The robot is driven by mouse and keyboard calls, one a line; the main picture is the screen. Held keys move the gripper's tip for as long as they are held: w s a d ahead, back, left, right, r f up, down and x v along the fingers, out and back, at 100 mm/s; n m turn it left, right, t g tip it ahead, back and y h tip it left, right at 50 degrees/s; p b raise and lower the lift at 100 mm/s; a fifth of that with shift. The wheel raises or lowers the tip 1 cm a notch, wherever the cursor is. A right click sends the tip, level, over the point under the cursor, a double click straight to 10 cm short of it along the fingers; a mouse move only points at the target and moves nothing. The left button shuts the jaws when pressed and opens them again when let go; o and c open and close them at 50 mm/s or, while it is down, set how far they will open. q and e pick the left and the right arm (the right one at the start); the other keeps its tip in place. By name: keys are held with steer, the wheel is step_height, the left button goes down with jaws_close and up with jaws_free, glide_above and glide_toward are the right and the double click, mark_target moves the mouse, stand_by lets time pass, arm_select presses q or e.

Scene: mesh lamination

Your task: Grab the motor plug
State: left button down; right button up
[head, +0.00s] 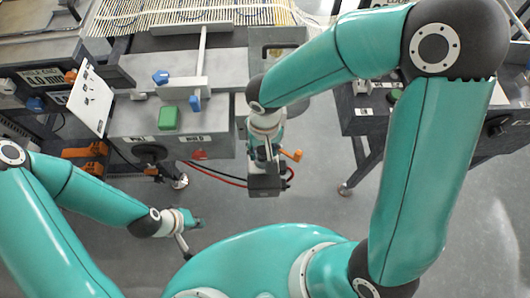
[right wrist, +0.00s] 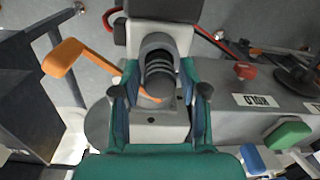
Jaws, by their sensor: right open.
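In the right wrist view, a grey ribbed, curved piece (right wrist: 158,66), which looks like the motor plug, stands in front of a pale grey block. My right gripper (right wrist: 160,97) is open, with one finger on each side of its near end. I cannot tell whether the fingers touch it. In the head view my right gripper (head: 265,152) points down over the motor area, and the wrist hides most of the plug. A dark box (head: 265,186) shows just below it. My left gripper (head: 190,232) hangs low at the left, away from the plug; its jaws are unclear.
An orange lever (right wrist: 66,56) sticks out left of the plug. Red and black cables (head: 215,175) run beside the motor. The machine bench (head: 125,118) carries a green block (head: 168,117) and blue knobs. Another bench (head: 372,122) stands to the right. Grey floor (head: 315,205) is open between.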

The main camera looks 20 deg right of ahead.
steer(key=shift+f, duration=0.2)
jaws_close()
steer(key=shift+r, duration=0.15)
